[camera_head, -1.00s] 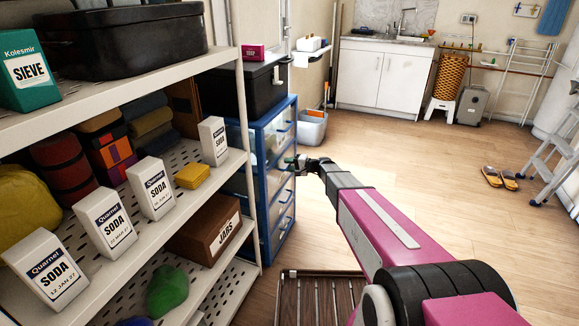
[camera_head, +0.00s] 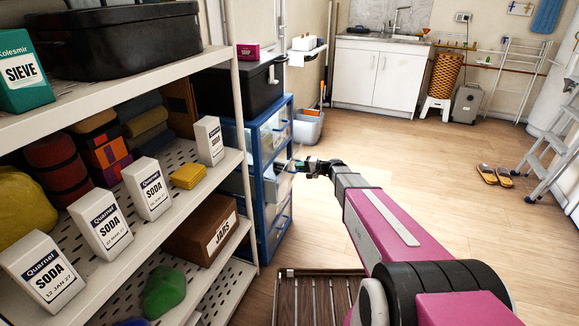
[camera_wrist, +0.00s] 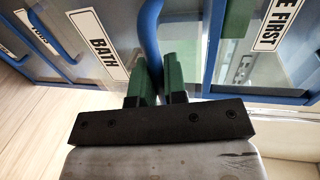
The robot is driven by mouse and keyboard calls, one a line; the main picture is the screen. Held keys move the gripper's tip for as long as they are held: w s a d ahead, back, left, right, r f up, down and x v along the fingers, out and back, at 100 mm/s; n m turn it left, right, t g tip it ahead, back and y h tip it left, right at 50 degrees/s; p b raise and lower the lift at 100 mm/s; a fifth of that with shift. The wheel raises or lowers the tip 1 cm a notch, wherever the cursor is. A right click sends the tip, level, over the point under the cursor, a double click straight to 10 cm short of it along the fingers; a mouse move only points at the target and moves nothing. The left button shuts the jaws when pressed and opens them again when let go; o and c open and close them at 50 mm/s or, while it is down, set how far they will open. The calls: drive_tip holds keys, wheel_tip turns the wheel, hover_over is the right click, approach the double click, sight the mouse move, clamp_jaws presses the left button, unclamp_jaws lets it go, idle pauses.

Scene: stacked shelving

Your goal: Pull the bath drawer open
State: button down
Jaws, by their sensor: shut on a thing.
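The blue-framed drawer unit (camera_head: 285,101) stands behind the right end of the white shelving, with clear fronts and blue handles. In the wrist view the bath drawer (camera_wrist: 113,70) has a white label reading BATH and a blue vertical handle (camera_wrist: 151,35). My gripper (camera_head: 302,166) is at the front of the unit at mid height. In the wrist view its green fingers (camera_wrist: 158,80) are shut on that blue handle, one on each side. The drawer front appears to stand out a little from the unit; how far is hard to tell.
White shelving (camera_head: 240,120) with several soda boxes fills the left. A black bin (camera_head: 250,85) sits on the drawer unit. A slatted wooden rack (camera_head: 317,300) lies on the floor below my arm. The wooden floor to the right is open; a step ladder (camera_head: 555,145) stands farther right.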

drive_tip(key=f+v, duration=0.2)
drive_tip(key=v, duration=0.7)
drive_tip(key=f+v, duration=0.2)
drive_tip(key=v, duration=0.7)
drive_tip(key=shift+v, duration=0.75)
drive_tip(key=shift+f, duration=0.1)
drive_tip(key=c, duration=1.2)
unclamp_jaws()
drive_tip(key=v, duration=1.1)
drive_tip(key=shift+w, duration=0.1)
